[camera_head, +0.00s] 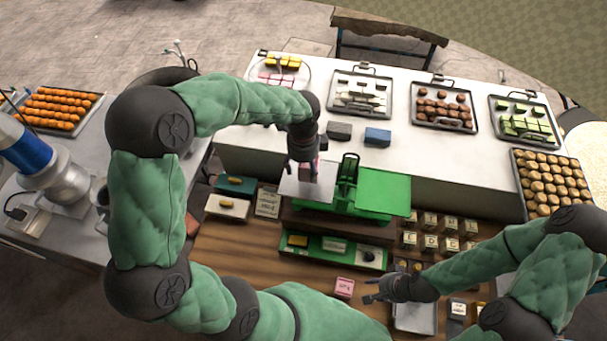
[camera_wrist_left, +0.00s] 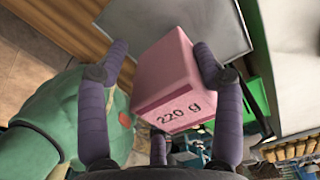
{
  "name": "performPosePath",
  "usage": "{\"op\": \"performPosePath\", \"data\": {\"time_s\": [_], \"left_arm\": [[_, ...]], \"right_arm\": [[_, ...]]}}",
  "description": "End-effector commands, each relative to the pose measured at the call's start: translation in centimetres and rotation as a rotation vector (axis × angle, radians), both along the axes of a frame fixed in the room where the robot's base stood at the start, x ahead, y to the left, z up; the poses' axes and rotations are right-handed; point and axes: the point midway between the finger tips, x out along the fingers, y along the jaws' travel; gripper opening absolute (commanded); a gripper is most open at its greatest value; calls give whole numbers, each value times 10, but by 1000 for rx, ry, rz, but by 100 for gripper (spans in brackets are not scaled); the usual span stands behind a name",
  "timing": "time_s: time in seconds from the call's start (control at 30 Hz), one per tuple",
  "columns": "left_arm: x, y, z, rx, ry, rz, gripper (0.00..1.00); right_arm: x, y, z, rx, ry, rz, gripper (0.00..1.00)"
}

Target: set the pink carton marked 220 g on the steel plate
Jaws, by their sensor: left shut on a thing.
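My left gripper (camera_head: 306,168) is shut on the pink carton (camera_wrist_left: 168,75), which is marked 220 g in the left wrist view. The fingers (camera_wrist_left: 160,82) lie on both sides of it. The steel plate (camera_head: 295,191) is on the left side of the green balance, right below this gripper; its grey surface also shows behind the carton in the left wrist view (camera_wrist_left: 215,22). I cannot tell whether the carton touches the plate. My right gripper (camera_head: 374,291) is low over the wooden table, and its opening is too small to judge.
The balance has a green plate (camera_head: 384,191) on its right. Another pink block (camera_head: 344,288) lies near my right gripper. A green tray (camera_head: 318,252) stands in front of the balance. Several small labelled blocks (camera_head: 440,241) stand to the right. A white counter with food trays (camera_head: 443,107) is behind.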

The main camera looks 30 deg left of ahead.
Motion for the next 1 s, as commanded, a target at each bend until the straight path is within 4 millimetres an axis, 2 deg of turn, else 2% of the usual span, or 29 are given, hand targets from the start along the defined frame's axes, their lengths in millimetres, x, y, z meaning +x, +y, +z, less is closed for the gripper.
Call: {"op": "performPosePath", "data": {"time_s": [0.07, 0.3, 0.73, 0.77, 0.8, 0.83, 1.0], "left_arm": [[6, 2, -10, 0, 0, 2, 26], [4, 2, -37, 0, 1, 1, 25], [4, 2, -40, 0, 0, 1, 25], [4, 2, -40, 0, 1, 1, 75], [4, 2, -40, 0, 1, 1, 86], [4, 2, -39, 0, 1, 1, 91], [4, 2, -39, 0, 1, 1, 91]], "right_arm": [[0, 0, -8, 0, 0, 0, 40], [0, 0, -28, 0, 0, 0, 40], [0, 0, -29, 0, 0, 0, 40], [0, 0, -28, 0, 0, 0, 40], [0, 0, -28, 0, 0, 0, 40], [0, 0, -28, 0, 0, 0, 40], [0, 0, -28, 0, 0, 0, 40]]}}
